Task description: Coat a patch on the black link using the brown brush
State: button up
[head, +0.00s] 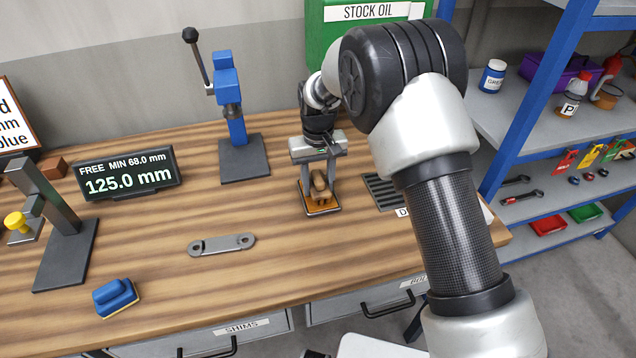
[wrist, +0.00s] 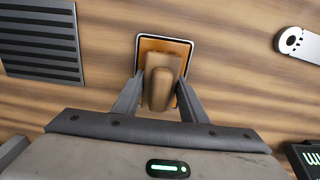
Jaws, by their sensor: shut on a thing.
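The brown brush (head: 319,184) is upright between the fingers of my gripper (head: 320,192), which is shut on it. In the wrist view the brush (wrist: 162,76) shows as a tan block between the two fingers (wrist: 160,92). It is at a shallow pan of orange-brown liquid with a pale rim (head: 322,211); the pan (wrist: 192,46) also shows in the wrist view. The brush's lower end is hidden, so I cannot tell whether it touches the liquid. A flat link with two holes (head: 222,245) lies left of the gripper; it looks grey rather than black.
A blue brush or block (head: 115,297) lies at front left. A blue press (head: 238,140), a display reading 125.0 mm (head: 127,174) and a grey gauge stand (head: 62,215) are behind and left. A dark grate (head: 383,190) is right of the pan. Wood around the link is clear.

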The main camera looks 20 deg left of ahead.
aim_at(317, 176)
dwell(0.6)
jog(key=shift+r+p, duration=1.9)
jog(key=shift+r, duration=1.55)
jog(key=shift+s, duration=0.15)
